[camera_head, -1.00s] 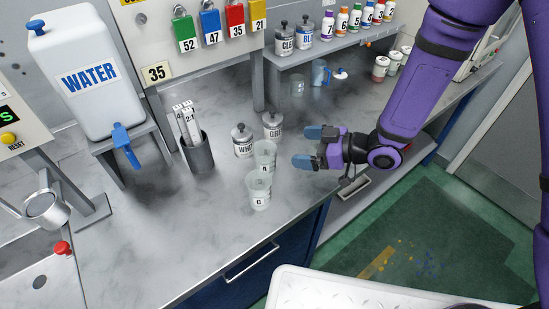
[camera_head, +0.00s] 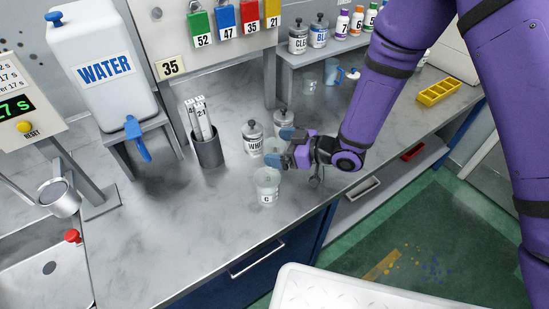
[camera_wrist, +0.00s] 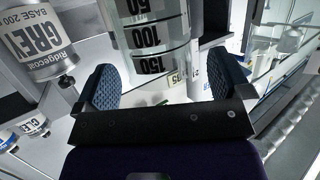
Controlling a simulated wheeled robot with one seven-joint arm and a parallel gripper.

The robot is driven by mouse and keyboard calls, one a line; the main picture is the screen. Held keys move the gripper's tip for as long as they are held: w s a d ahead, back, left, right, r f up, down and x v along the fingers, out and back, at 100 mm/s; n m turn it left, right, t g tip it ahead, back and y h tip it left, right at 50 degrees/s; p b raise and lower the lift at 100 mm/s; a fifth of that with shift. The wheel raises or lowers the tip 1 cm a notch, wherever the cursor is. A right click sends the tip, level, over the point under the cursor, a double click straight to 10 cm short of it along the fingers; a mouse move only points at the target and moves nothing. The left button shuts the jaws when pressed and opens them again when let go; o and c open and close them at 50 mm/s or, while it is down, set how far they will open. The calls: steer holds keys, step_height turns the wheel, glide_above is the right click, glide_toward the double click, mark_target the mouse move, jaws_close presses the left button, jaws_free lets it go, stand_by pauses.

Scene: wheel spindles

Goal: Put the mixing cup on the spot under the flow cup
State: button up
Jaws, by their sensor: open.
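A clear mixing cup (camera_head: 271,146) stands on the counter, partly hidden by my gripper (camera_head: 279,149). A second clear mixing cup, labelled C (camera_head: 266,187), stands nearer the counter's front. The metal flow cup (camera_head: 60,197) is held on a stand at the far left. The spot under it is hard to make out.
Grey-lidded bottles (camera_head: 253,138) stand just behind the cups, one labelled GREY (camera_wrist: 35,42) in the wrist view. A holder of sticks (camera_head: 207,150) and the water tank (camera_head: 103,70) are further left. The counter between the cups and flow cup is mostly clear.

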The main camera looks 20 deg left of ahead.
steer(key=shift+a+f, duration=0.1)
steer(key=shift+a, duration=0.3)
steer(key=c, duration=1.3)
